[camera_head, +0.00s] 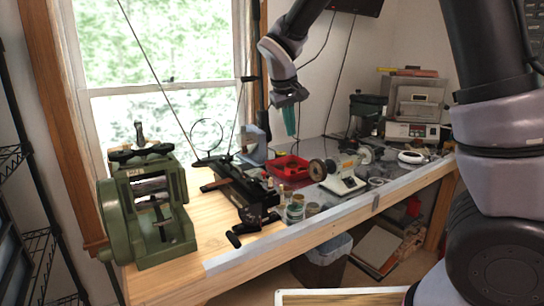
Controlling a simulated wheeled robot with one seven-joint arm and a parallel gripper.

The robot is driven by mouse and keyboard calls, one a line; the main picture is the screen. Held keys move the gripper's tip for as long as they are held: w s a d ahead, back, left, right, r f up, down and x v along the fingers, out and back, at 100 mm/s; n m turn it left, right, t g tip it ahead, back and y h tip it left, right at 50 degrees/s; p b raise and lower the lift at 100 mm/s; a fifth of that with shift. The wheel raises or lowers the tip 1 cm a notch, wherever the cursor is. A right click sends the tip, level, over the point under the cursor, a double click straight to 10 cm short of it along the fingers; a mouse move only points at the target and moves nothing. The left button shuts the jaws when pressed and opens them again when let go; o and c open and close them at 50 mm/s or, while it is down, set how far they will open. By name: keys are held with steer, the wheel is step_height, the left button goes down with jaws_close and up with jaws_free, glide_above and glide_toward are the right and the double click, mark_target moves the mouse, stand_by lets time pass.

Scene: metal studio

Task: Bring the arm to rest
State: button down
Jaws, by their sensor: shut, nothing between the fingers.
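My arm comes in from the right and the top, and its wrist hangs down in front of the window's right side. My gripper (290,122) points downward above the workbench (238,253). Its fingers show as one narrow teal shape, shut, with nothing seen held. It is in the air, apart from the things on the bench, above and behind the red tray (291,167) in the picture.
A green rolling mill (150,205) stands at the bench's left end. A dark draw-bench tool (240,190), small jars (295,208), a cream polishing motor (343,175) and a grey oven (415,102) stand along it. A bin (325,262) is below. The air left of my gripper looks free.

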steer(key=s+d+r+m+y, duration=0.2)
steer(key=s+d+r, duration=0.2)
steer(key=d, duration=0.3)
steer(key=s+d+r+m+y, duration=0.1)
steer(key=s+d+r+m, duration=0.1)
steer(key=s+d+r, duration=0.4)
steer(key=s+d+r+m+t, duration=0.1)
steer(key=s+d+m+t, duration=0.2)
steer(key=s+d, duration=0.4)
steer(key=s+m, duration=0.1)
steer(key=s, duration=0.4)
steer(key=shift+s+d+m+y, duration=0.15)
steer(key=shift+s+m+y, duration=0.25)
